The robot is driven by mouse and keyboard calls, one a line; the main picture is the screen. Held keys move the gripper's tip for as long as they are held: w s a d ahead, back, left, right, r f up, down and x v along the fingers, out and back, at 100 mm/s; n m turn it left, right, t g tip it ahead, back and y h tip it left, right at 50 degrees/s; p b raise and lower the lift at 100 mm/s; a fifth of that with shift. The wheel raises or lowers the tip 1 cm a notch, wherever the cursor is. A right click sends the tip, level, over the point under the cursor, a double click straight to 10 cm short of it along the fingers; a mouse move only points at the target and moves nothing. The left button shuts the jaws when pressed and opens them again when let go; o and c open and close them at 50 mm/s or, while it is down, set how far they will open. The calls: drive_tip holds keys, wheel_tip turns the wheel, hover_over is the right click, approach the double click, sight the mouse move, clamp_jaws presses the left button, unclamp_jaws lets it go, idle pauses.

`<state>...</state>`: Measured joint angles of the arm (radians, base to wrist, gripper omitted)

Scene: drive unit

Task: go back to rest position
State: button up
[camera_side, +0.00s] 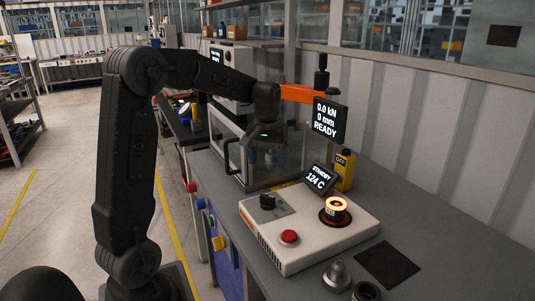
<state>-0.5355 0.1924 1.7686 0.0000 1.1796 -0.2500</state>
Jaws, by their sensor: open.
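My gripper (266,148) is at the end of my black arm, near the middle of the picture, with a small green light on its body. It is open, and I see nothing held in it. It hangs in front of or beside a clear-walled enclosure (285,165) under an orange arm (308,93); the exact gap cannot be told. It is up and behind the white heater box (280,247), apart from it. A glowing ring-shaped part (337,204) sits on the heater box.
The heater box has a red button (289,237) and a display (319,178) reading STANDBY 124 C. A second display (325,118) reads 0.0 kN, 0 mm, READY. A metal part (337,275) and a dark pad (386,264) lie in front. The grey bench is clear at right.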

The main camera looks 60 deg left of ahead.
drive_tip(key=shift+r, duration=0.8)
